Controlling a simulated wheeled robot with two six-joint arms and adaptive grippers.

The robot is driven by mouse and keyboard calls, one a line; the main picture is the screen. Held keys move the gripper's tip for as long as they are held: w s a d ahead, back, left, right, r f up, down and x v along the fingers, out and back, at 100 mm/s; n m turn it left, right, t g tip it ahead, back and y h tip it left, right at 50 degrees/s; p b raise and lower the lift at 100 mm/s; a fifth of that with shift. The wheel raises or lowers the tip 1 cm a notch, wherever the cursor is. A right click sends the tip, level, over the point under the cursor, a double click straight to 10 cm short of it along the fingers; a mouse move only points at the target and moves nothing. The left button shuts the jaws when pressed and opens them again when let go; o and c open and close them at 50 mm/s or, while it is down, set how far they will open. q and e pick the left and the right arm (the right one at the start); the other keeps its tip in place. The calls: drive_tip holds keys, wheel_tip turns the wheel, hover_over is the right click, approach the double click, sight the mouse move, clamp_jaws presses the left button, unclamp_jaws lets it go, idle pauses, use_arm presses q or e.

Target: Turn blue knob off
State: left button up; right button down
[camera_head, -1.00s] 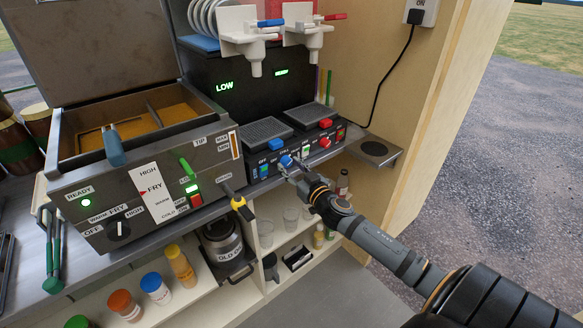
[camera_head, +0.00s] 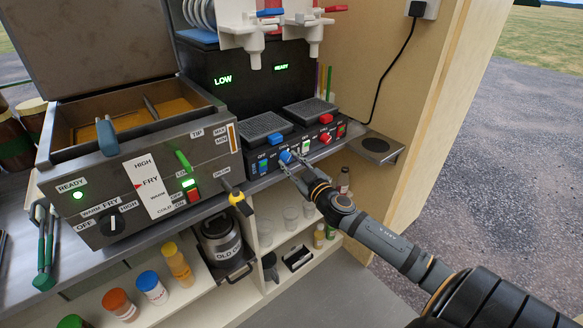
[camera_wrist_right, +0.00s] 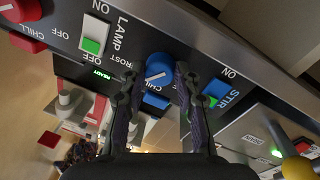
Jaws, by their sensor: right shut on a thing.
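The blue knob (camera_head: 285,157) is on the front panel of the black two-tray machine, right of the fryer. In the right wrist view the blue knob (camera_wrist_right: 158,69) has a white pointer line lying nearly level in the picture, beside lettering ending in "ROST". My right gripper (camera_head: 290,161) is at this knob. In the wrist view its two dark fingers (camera_wrist_right: 158,78) stand on either side of the knob, shut on it. The exact finger contact is hard to see. My left gripper is not in view.
A red knob (camera_head: 325,137) and a white lamp switch (camera_wrist_right: 95,35) share the panel. A blue stir switch (camera_wrist_right: 217,90) is close on the other side. The fryer (camera_head: 140,180) stands left, with a yellow-tipped handle (camera_head: 239,200) jutting out. Shelves with jars lie below.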

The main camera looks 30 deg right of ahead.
drive_tip(key=shift+f+n, duration=0.2)
drive_tip(key=shift+n, duration=0.4)
drive_tip(key=n+b, duration=0.1)
drive_tip(key=n, duration=0.1)
drive_tip(key=n+b, duration=0.1)
drive_tip(key=n, duration=0.2)
drive_tip(key=shift+t+y+b, duration=0.3)
drive_tip(key=shift+b, duration=0.05)
drive_tip(key=n+b, duration=0.1)
drive_tip(key=n, duration=0.2)
drive_tip(key=shift+d+n+y, duration=0.1)
drive_tip(key=shift+n+y, duration=0.2)
drive_tip(key=shift+n, duration=0.1)
drive_tip(key=n+b, duration=0.1)
drive_tip(key=n, duration=0.2)
drive_tip(key=shift+y, duration=0.4)
drive_tip(key=n+y, duration=0.1)
drive_tip(key=n, duration=0.4)
drive_tip(key=shift+d+r+n+b, duration=0.1)
drive_tip(key=shift+n+b, duration=0.3)
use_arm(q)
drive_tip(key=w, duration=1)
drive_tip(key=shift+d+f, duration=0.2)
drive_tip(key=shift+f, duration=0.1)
use_arm(e)
drive_tip(key=shift+n, duration=1.3)
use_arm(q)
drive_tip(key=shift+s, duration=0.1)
use_arm(e)
drive_tip(key=shift+n, duration=0.3)
